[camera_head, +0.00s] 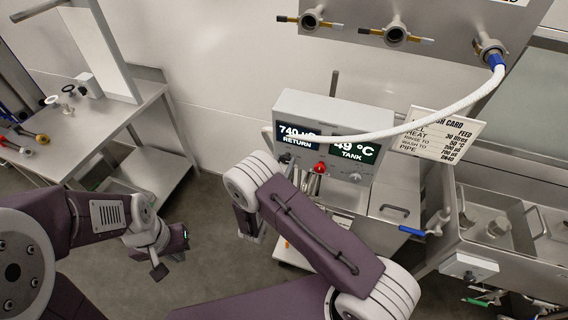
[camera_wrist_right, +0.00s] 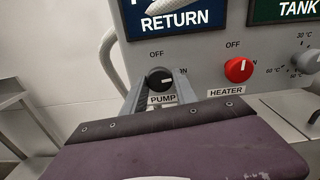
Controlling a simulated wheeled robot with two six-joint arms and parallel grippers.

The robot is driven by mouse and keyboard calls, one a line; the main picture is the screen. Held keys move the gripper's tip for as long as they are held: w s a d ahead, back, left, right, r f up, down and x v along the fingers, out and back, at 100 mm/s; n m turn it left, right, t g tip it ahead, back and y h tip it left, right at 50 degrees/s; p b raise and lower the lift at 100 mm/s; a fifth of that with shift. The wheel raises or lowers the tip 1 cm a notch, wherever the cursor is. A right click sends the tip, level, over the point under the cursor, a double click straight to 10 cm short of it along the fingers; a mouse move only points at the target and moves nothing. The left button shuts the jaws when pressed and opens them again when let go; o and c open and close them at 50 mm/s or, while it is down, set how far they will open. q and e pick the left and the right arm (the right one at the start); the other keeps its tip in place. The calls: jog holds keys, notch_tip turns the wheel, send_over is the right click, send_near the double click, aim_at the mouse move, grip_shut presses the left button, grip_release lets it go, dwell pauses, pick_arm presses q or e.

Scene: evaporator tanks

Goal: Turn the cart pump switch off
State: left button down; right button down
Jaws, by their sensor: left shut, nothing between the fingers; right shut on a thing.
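The cart's grey control box (camera_head: 280,108) has a black pump switch (camera_wrist_right: 160,80), labelled PUMP, with OFF above it and a partly hidden ON label to its right. The switch's white mark lies about level and points right, toward ON. My right gripper (camera_wrist_right: 158,92) is shut on the switch, one finger at each side of it. In the head view my right arm hides most of that gripper. My left gripper (camera_head: 178,243) is shut and empty, low at the left, well away from the cart.
A red heater knob (camera_wrist_right: 239,69) sits just right of the pump switch, with a grey temperature dial (camera_wrist_right: 308,62) beyond. A white hose (camera_head: 440,118) crosses in front of the box. A text card (camera_head: 440,135) stands at the right. A steel table (camera_head: 110,140) stands left.

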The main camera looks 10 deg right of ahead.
jog(key=n, duration=0.9)
jog(key=shift+d+p, duration=0.1)
jog(key=shift+p, duration=0.2)
jog(key=n, duration=0.4)
jog(key=shift+r+p, duration=0.1)
jog(key=shift+p, duration=0.2)
jog(key=shift+n, duration=2.1)
jog(key=c, duration=1)
grip_release()
